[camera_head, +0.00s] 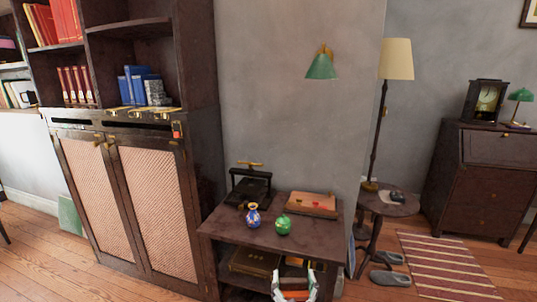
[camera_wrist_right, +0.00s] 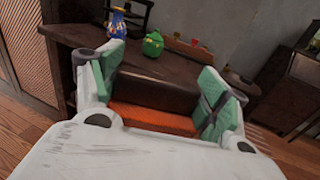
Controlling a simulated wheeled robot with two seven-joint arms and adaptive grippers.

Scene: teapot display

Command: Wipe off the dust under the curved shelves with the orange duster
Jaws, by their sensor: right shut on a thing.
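My right gripper (camera_head: 294,274) is at the bottom of the head view, in front of the dark wooden table. It is shut on the orange duster (camera_head: 295,294), which shows as an orange strip between the fingers. In the right wrist view the orange duster (camera_wrist_right: 150,118) lies between the green-padded fingers, close to the palm; much of it is hidden by the gripper. A brown block-like surface shows just beyond it; I cannot tell whether it belongs to the duster. No curved shelves or dust can be made out. My left gripper is not in view.
The table (camera_head: 228,227) bears a blue vase (camera_head: 253,216), a green pot (camera_head: 283,225), a black press (camera_head: 250,186) and a wooden box (camera_head: 312,204). A tall cabinet (camera_head: 187,235) stands left. A floor lamp (camera_head: 383,115) and round side table (camera_head: 388,205) stand right.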

